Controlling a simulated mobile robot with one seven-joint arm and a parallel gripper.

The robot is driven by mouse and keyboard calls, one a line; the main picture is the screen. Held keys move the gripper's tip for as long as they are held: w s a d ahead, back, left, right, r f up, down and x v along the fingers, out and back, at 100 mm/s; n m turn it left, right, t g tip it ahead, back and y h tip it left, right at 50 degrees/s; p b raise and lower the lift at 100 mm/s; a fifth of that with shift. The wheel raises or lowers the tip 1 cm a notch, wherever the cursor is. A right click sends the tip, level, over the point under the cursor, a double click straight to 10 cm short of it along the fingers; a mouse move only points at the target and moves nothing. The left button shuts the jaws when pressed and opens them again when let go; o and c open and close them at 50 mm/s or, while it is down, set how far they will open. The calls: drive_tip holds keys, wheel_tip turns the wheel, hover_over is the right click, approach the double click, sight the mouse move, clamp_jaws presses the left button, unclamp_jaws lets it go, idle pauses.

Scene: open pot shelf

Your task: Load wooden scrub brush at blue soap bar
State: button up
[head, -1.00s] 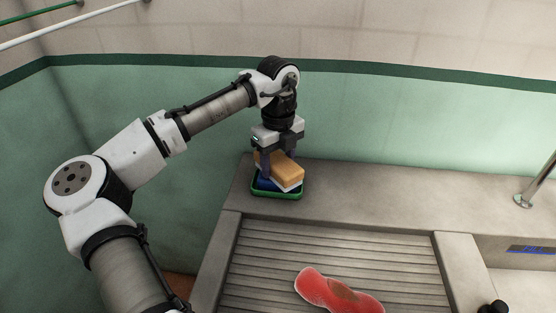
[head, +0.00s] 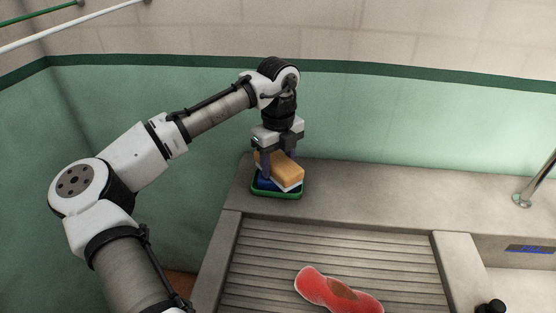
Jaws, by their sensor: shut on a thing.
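The wooden scrub brush (head: 287,169), a tan block with a pale underside, is between the fingers of my gripper (head: 279,157). My gripper points down and is shut on the brush. The blue soap bar (head: 264,184) shows under the left part of the brush, in a green dish (head: 281,195) on the grey ledge. The brush is tilted over the soap and dish. I cannot tell whether its underside touches the soap, as the brush hides most of it.
A red, elongated item with a brown patch (head: 339,291) lies on the ribbed grey slab (head: 320,254). A metal post (head: 524,201) stands on the ledge at right. A small black object (head: 491,306) is at lower right. The ledge right of the dish is clear.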

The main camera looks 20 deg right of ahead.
sight(277, 160)
drive_tip(key=shift+f, duration=0.1)
idle(0.3)
wheel_tip(277, 160, up, 7)
drive_tip(key=p, duration=0.7)
drive_tip(key=shift+a, duration=0.1)
idle(0.7)
